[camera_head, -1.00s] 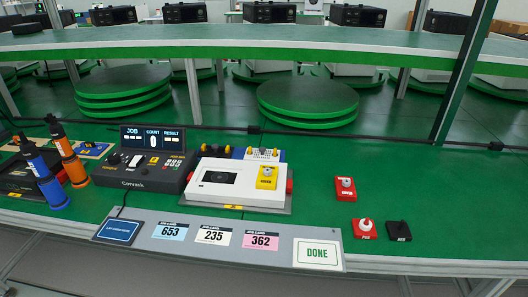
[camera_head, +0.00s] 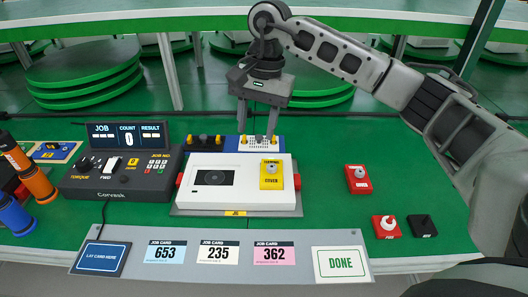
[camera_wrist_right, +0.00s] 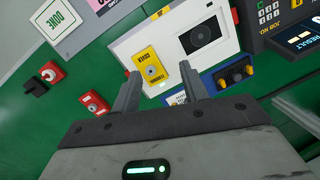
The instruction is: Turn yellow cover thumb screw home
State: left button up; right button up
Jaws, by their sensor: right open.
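The yellow cover (camera_head: 272,181) lies on the right part of a white unit (camera_head: 215,197), with a grey thumb screw (camera_head: 271,167) standing on it. In the right wrist view the yellow cover (camera_wrist_right: 143,58) and its thumb screw (camera_wrist_right: 151,72) show between and just beyond the finger tips. My right gripper (camera_head: 259,130) is open and empty. It hangs above the back edge of the white unit, behind the yellow cover and apart from it; it also shows in the right wrist view (camera_wrist_right: 159,80). How far the screw is turned in cannot be told. My left gripper is not in view.
A red cover (camera_head: 358,180) with a knob, a red button block (camera_head: 386,227) and a black switch block (camera_head: 423,226) stand on the right. A dark console (camera_head: 118,185) stands left. Job cards (camera_head: 219,252) and a DONE card (camera_head: 341,263) lie in front. A blue connector block (camera_head: 257,149) sits behind.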

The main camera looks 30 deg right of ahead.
notch_tip(320, 180, up, 2)
jog(key=h, duration=0.2)
send_over(272, 166)
notch_tip(272, 166, down, 15)
jog(key=shift+f+p, duration=0.15)
jog(key=shift+p, duration=0.45)
